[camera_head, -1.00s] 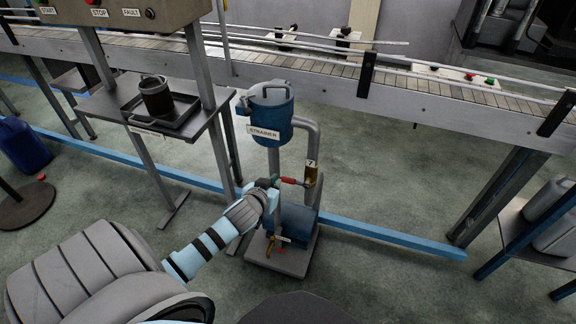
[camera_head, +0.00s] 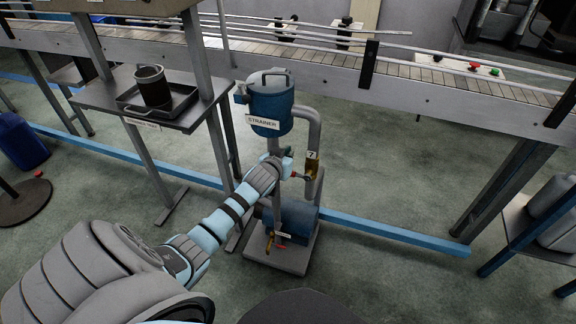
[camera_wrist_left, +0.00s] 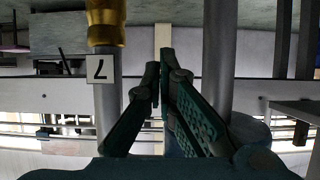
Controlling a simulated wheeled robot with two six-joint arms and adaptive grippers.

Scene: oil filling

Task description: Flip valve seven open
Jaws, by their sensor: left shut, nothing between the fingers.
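Valve seven is a brass valve body (camera_head: 311,168) on the grey pipe to the right of the blue strainer (camera_head: 270,104), with a tag (camera_head: 312,155) reading 7. A small part of its red handle (camera_head: 298,176) shows left of the brass body; the rest is hidden by my left gripper (camera_head: 286,165). That gripper is shut with nothing between its fingers, close to the left of the valve. In the left wrist view the picture is upside down: the shut fingers (camera_wrist_left: 165,75) lie beside the brass body (camera_wrist_left: 106,24) and tag (camera_wrist_left: 101,66). My right gripper is not in view.
A second small valve (camera_head: 271,241) sits low on the strainer's grey base (camera_head: 290,262). A table with a black tray (camera_head: 190,110) and dark pot (camera_head: 153,87) stands left. The conveyor (camera_head: 340,68) runs behind. The floor at right is clear up to a rack (camera_head: 520,222).

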